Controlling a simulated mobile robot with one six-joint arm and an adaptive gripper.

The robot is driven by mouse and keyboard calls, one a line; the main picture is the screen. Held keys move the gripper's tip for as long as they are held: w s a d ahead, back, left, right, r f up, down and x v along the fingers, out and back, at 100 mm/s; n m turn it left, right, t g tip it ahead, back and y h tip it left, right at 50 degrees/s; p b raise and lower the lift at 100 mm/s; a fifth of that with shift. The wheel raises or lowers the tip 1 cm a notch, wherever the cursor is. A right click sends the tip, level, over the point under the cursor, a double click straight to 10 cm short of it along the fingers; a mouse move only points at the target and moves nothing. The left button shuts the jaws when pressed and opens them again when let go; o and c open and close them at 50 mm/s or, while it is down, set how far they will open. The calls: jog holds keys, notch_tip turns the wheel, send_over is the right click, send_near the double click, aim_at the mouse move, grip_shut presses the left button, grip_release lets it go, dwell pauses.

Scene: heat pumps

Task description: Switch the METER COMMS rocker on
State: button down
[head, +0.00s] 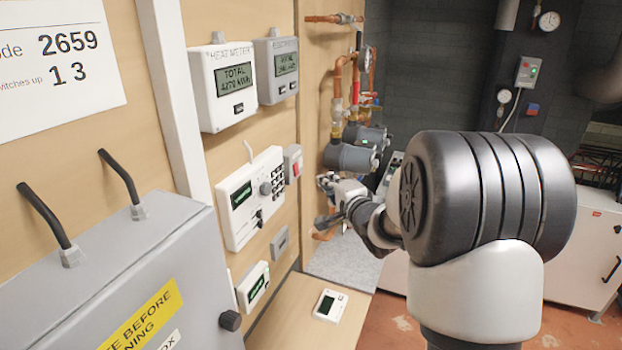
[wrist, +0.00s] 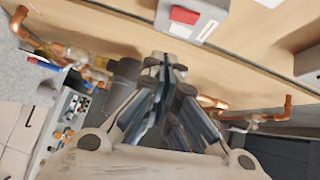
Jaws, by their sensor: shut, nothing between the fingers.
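A small light-grey switch box with a red rocker (head: 296,164) is mounted on the wooden panel, right of the white controller. Its label is too small to read, so I cannot confirm it is METER COMMS. The red rocker (wrist: 184,15) shows at the top of the wrist view; which way it is set is unclear. My gripper (head: 328,207) is below and to the right of that box in the head view. In the wrist view my gripper (wrist: 172,75) is shut and empty, its tips pointing toward the panel and apart from the box.
Two meters, including a heat meter (head: 222,85), hang above the white controller (head: 251,197). Copper pipes and dark grey pumps (head: 351,157) stand close beyond my gripper. A grey cabinet (head: 130,270) fills the lower left. A small display unit (head: 330,305) lies on the wooden ledge.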

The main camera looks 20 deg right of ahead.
aim_at(296, 169)
jog(key=shift+w+a+f, duration=0.15)
jog(key=shift+w+a, duration=0.3)
jog(key=shift+w, duration=0.4)
jog(key=shift+w+a+f, duration=0.1)
jog(key=shift+w+a, duration=0.35)
jog(key=shift+w, duration=0.35)
jog(key=shift+w+a+f, duration=0.15)
jog(key=shift+w+a, duration=0.3)
jog(key=shift+w, duration=0.4)
